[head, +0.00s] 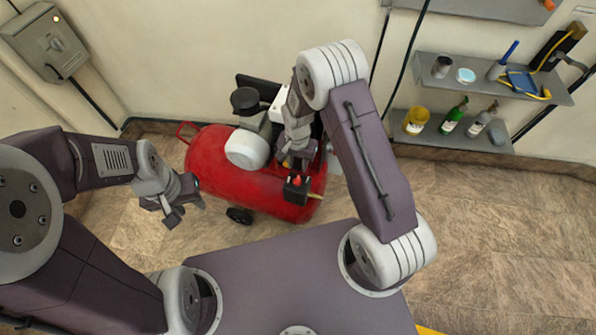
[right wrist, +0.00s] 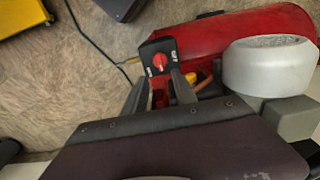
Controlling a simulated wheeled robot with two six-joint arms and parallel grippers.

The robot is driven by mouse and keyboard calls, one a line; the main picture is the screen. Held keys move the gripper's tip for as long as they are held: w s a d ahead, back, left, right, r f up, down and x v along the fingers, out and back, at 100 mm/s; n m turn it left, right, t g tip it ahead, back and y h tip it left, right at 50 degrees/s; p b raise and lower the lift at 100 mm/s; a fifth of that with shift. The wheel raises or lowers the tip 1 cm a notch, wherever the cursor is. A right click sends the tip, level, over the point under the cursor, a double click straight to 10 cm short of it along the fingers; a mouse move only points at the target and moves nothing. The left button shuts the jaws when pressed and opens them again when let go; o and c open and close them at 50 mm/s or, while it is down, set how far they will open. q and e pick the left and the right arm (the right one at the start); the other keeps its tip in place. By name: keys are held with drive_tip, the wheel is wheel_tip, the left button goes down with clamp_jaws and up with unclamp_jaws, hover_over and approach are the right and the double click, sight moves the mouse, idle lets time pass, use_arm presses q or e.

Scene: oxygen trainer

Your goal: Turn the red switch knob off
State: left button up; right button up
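The red switch knob (head: 297,181) sits on a small black switch box (head: 292,193) at the front of the red compressor. In the right wrist view the knob (right wrist: 159,61) shows a pale line on its face, with markings on both sides of the black plate. My right gripper (head: 297,160) is just behind the knob in the head view. In the right wrist view its two fingers (right wrist: 160,84) are apart, with the knob beyond their tips and nothing between them. My left gripper (head: 183,209) is left of the compressor, empty, its fingers apart.
The red compressor tank (head: 218,174) stands on the floor by the wall, with a grey-white motor cover (head: 247,149). A grey wall box (head: 45,42) is at upper left. Shelves (head: 495,90) with bottles and tools are at right. Floor at right is clear.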

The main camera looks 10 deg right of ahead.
sight(297, 179)
wheel_tip(297, 179, down, 9)
drive_tip(key=shift+f+b, duration=0.1)
drive_tip(key=shift+b, duration=0.25)
clamp_jaws()
